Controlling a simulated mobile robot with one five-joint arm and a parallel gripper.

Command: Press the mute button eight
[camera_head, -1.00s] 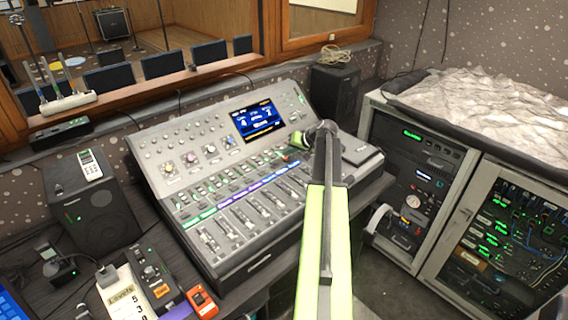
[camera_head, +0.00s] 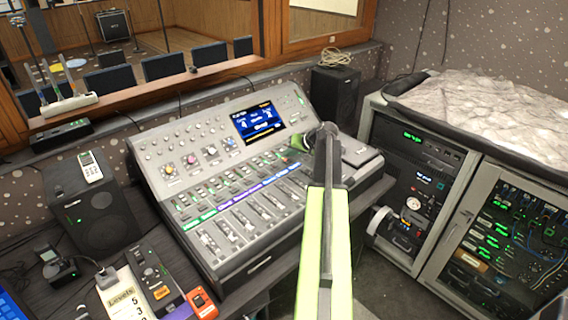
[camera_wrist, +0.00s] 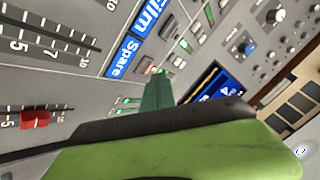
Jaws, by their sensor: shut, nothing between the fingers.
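The mixing console (camera_head: 170,190) stands on the desk, with a row of faders at its front edge and lit coloured label strips above them. In the wrist view, blue labels read "Film" (camera_wrist: 147,18) and "Spare" (camera_wrist: 121,57). Small lit buttons (camera_wrist: 184,45) show beside them, green and red. I cannot read which one is mute button eight. My gripper (camera_wrist: 157,92) is shut and empty, its dark green tip over or against the panel near the buttons past "Spare". Contact cannot be told. In the head view my arm hides part of the console's right side.
The console screen (camera_head: 258,121) is lit. A speaker (camera_head: 92,205) stands left, another (camera_head: 334,93) behind right, and equipment racks (camera_head: 413,180) at right.

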